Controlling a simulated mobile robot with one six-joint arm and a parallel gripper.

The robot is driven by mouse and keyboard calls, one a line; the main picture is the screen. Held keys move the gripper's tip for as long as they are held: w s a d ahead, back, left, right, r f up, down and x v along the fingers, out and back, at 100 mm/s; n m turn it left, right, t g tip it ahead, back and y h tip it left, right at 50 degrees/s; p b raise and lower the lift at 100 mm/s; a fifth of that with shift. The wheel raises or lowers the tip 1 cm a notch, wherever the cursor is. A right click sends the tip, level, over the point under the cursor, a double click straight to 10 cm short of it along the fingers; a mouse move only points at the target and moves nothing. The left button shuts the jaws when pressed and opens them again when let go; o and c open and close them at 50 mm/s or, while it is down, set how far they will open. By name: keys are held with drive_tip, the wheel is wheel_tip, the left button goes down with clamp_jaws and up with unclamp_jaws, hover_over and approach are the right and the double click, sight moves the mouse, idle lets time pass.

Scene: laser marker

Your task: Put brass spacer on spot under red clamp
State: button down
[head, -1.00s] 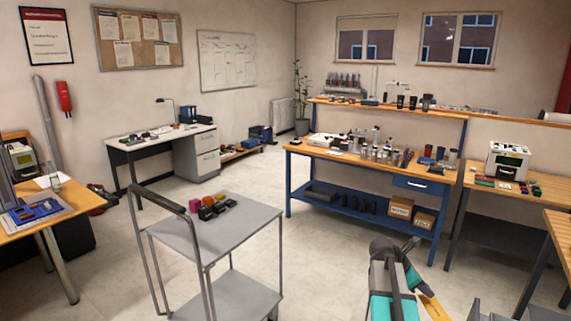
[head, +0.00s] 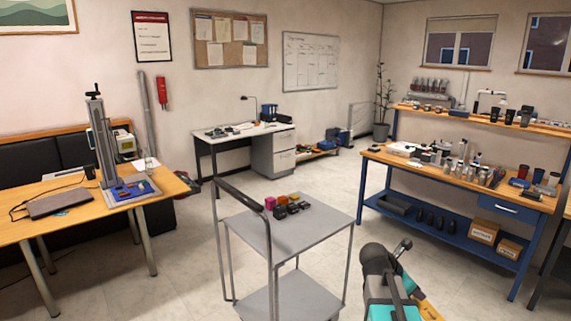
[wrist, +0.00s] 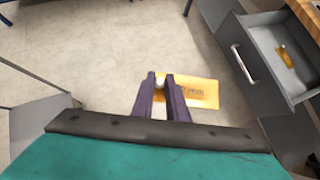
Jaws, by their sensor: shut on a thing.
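My gripper (wrist: 160,88) is shut on the small pale knob of a flat, brass-yellow lettered plate, the brass spacer (wrist: 203,93). The plate sticks out to the right of the fingers, above the floor; its left part is hidden behind them. In the head view, the spacer's yellow edge (head: 431,310) shows beside my arm at the bottom right. A laser marker (head: 102,140) with a tall column stands on the left wooden table. A blue plate (head: 130,189) with small coloured parts lies at its base. I cannot make out the red clamp or the spot there.
An open grey drawer (wrist: 258,75) at the right of the wrist view holds a similar yellow plate (wrist: 287,62). A grey cart (head: 325,222) stands between me and the left table (head: 60,222). Floor (head: 185,260) is clear between cart and table. A blue bench (head: 455,212) stands right.

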drive_tip(key=a+r+n+t+p, duration=0.1)
drive_tip(key=a+r+n, duration=0.1)
drive_tip(key=a, duration=0.9)
drive_tip(key=w+a+r+n+t+y+p, duration=0.1)
drive_tip(key=a+r+n+t, duration=0.1)
drive_tip(key=a, duration=1)
drive_tip(key=shift+a+r+n+y, duration=0.15)
drive_tip(key=shift+r+n+y, duration=0.15)
drive_tip(key=shift+r, duration=0.25)
drive_tip(key=shift+w, duration=0.1)
wheel_tip(320, 180, up, 8)
drive_tip(key=w+n+t+y+b, duration=0.2)
drive_tip(key=n+t+y+b, duration=0.1)
drive_tip(key=n, duration=0.4)
drive_tip(key=shift+w+r+y+b, duration=0.15)
drive_tip(key=shift+w+y+b, duration=0.2)
drive_tip(key=shift+y+b, duration=0.45)
